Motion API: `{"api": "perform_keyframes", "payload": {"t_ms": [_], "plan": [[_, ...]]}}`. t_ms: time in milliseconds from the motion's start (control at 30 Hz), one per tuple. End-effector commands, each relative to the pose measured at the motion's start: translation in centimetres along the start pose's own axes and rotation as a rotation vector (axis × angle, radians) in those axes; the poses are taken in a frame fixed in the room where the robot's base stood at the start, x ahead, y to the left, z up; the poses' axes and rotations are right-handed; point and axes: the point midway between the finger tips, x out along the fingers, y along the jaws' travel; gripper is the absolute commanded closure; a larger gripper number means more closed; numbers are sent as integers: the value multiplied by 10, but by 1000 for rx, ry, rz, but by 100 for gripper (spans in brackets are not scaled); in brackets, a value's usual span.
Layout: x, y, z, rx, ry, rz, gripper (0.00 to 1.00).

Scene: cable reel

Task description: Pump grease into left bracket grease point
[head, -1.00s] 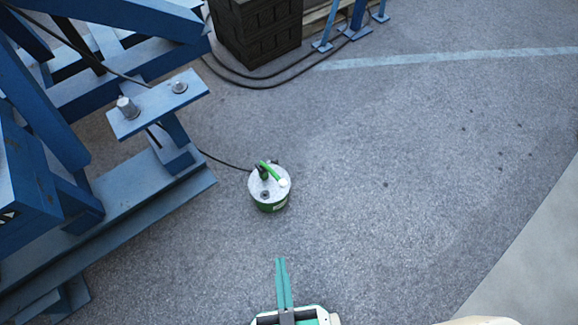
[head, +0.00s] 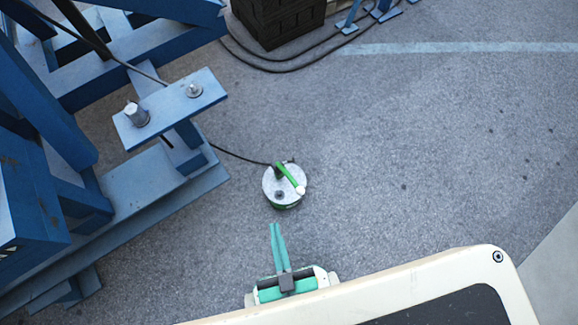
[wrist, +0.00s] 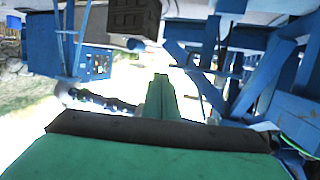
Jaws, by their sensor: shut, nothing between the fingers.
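The grease pump (head: 270,186) is a small green drum with a pale round lid and a green handle (head: 289,177). It stands upright on the ground right of the blue steel frame. A black hose (head: 238,155) runs from it toward the frame. A blue bracket plate (head: 165,111) on the frame carries two metal fittings, a larger one (head: 136,114) at left and a smaller one (head: 194,90) at right. I cannot tell which is the grease point. My gripper (head: 273,225) has its teal fingers shut and empty, just below the pump in the head view; its fingers also show in the wrist view (wrist: 160,82).
The blue frame (head: 130,195) fills the left side, with beams low over the ground. A dark stacked block (head: 280,20) and cables lie at the top. Open pavement (head: 430,160) spreads to the right.

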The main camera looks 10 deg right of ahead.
Motion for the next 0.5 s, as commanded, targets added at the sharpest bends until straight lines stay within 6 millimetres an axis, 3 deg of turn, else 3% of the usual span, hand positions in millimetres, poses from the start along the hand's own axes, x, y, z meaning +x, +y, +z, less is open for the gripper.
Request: {"api": "perform_keyframes", "payload": {"t_ms": [367, 500], "plan": [[3, 0, 3, -15, -6, 0, 100], [20, 2, 27, -119, -62, -5, 100]]}}
